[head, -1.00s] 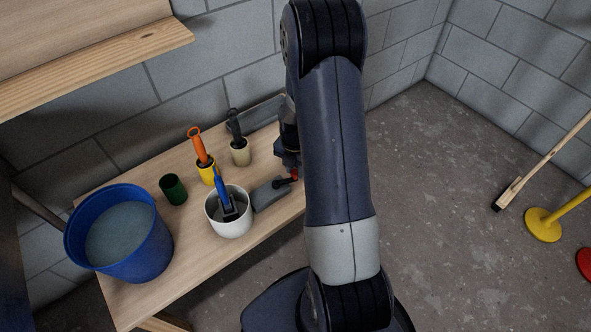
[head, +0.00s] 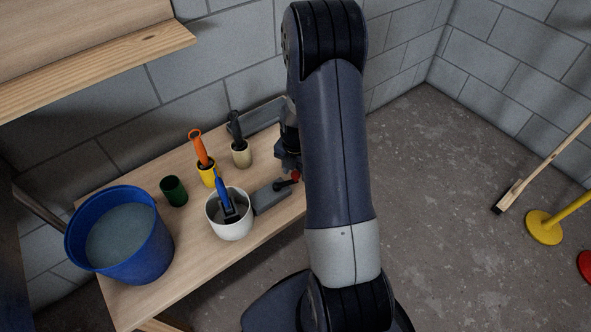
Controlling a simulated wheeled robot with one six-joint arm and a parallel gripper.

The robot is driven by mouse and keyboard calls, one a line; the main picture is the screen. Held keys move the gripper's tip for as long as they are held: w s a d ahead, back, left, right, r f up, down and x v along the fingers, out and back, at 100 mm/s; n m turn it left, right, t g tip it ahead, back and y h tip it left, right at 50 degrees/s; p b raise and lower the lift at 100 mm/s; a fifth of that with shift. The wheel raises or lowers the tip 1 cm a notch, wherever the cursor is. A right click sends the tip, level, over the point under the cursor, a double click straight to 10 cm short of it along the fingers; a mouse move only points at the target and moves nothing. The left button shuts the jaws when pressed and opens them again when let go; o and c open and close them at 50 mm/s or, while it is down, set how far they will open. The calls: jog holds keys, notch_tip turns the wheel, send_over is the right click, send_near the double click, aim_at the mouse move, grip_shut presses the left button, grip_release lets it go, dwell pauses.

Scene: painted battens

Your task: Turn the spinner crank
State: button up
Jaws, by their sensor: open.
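The crank (head: 282,185) is a short dark arm on a grey block (head: 270,198) at the table's front right, beside a white pot. A red knob (head: 295,176) stands at the crank's right end. A blue-handled brush (head: 224,190) stands in the white pot (head: 231,228). My gripper (head: 290,168) is just above and left of the red knob, close to it, partly hidden behind my arm. It is open; I cannot tell whether its fingers stand around the knob or touch it.
A blue bucket (head: 150,255) of greyish liquid stands at the wooden table's (head: 185,275) left. Behind are a green cup (head: 173,191), a yellow cup (head: 208,176) with an orange-handled tool and a cream cup (head: 241,156). A wooden shelf (head: 100,62) overhangs the back left.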

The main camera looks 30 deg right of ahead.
aim_at(295, 174)
notch_tip(295, 174, up, 11)
jog(key=p, duration=0.2)
jog(key=shift+f, duration=0.15)
notch_tip(295, 174, down, 11)
jog(key=shift+r+b, duration=0.2)
jog(key=shift+b, duration=0.85)
jog(key=shift+f, duration=0.15)
jog(key=shift+s, duration=0.1)
